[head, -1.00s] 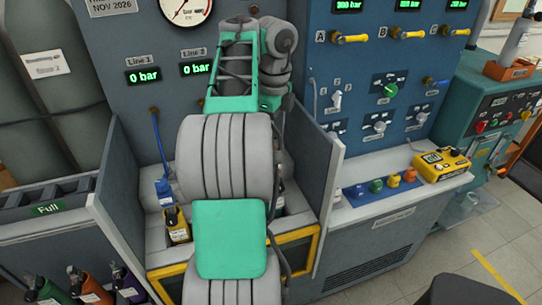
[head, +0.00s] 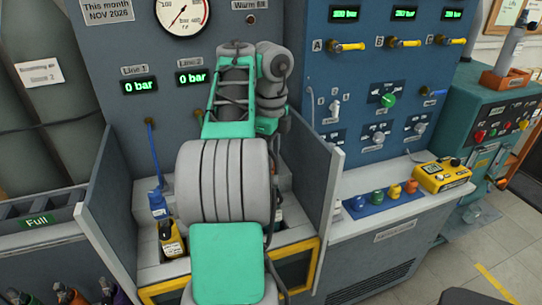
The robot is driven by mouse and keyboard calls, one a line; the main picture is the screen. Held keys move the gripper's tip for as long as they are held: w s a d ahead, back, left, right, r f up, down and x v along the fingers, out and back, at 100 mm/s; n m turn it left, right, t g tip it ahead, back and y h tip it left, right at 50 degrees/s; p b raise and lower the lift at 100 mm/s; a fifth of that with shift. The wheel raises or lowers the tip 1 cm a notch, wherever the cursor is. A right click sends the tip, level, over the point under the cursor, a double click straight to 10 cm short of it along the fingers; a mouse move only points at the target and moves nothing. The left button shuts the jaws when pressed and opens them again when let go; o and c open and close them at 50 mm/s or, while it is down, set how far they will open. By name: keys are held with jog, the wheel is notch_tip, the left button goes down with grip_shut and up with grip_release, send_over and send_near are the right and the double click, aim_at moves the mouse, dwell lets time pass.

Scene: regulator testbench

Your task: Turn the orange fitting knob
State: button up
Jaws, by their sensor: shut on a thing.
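In the head view, my grey and green arm fills the middle, in front of the bench's walled bay (head: 98,235). My gripper is hidden behind the arm, and so is whatever it may touch. I see no orange fitting knob in the open part of the bay. A small orange piece (head: 411,187) stands at the right end of a blue rack (head: 383,204) on the right counter, beside yellow, green and blue pieces. I cannot tell whether it is a fitting knob.
Two line displays (head: 140,85) read 0 bar. A blue hose hangs to a blue-topped part (head: 158,203) in the bay, with a yellow and black tool (head: 172,239) near it. A yellow box (head: 442,176) sits on the right counter. Side walls bound the bay.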

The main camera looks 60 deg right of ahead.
grip_shut()
jog(key=shift+n, duration=0.4)
jog(key=n, duration=0.4)
jog(key=shift+b, duration=0.35)
jog(key=n, duration=0.7)
jog(key=shift+n, duration=0.3)
jog(key=n, duration=0.6)
jog(key=shift+s+b, duration=0.1)
jog(key=shift+b, duration=0.2)
jog(key=n, duration=0.5)
jog(key=shift+n, duration=0.3)
